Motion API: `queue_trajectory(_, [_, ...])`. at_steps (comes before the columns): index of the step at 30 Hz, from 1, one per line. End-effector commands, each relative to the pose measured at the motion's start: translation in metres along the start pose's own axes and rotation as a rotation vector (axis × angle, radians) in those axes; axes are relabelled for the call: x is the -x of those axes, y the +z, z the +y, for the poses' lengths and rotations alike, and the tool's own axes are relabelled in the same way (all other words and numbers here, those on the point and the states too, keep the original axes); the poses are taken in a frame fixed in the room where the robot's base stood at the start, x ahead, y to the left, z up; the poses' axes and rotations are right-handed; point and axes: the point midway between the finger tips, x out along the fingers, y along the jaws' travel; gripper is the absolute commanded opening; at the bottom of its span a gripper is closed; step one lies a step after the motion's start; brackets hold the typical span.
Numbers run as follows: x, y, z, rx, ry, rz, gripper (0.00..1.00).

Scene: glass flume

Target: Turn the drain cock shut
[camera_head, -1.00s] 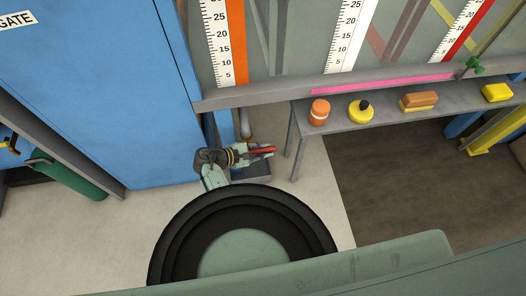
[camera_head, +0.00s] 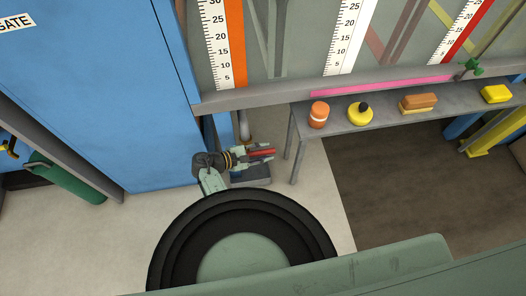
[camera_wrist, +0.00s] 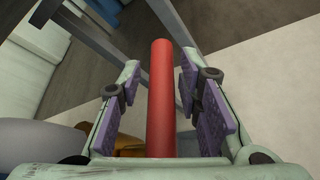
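The drain cock's red lever (camera_wrist: 161,95) runs lengthwise between the fingers of my gripper (camera_wrist: 165,98) in the wrist view. The purple finger pads stand on either side of it, with a gap on both sides. My gripper is open around the lever and not closed on it. The brass cock body (camera_wrist: 122,145) shows partly at lower left, beside a grey pipe (camera_wrist: 40,145). In the head view, the red lever (camera_head: 262,153) lies between the fingers of my gripper (camera_head: 264,154), low beside the blue post. The cock body is mostly hidden there by my gripper.
A small grey tray (camera_head: 250,182) sits on the floor below my gripper. A grey bench (camera_head: 385,116) stands to the right, holding an orange jar (camera_head: 318,114), a yellow round item (camera_head: 360,113) and sponges. A blue cabinet (camera_head: 100,90) is at left.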

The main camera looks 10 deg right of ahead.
Motion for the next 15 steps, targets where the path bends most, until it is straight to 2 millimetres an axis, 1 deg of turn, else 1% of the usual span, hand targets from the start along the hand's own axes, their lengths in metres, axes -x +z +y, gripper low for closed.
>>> queue_trajectory(10, [0.001, 0.000, -0.001, 0.001, -0.001, 0.001, 0.38])
queue_trajectory(13, [0.007, -0.001, 0.000, 0.001, 0.000, 0.002, 0.38])
queue_trajectory(15, [0.016, -0.001, 0.000, 0.001, 0.001, 0.003, 0.38])
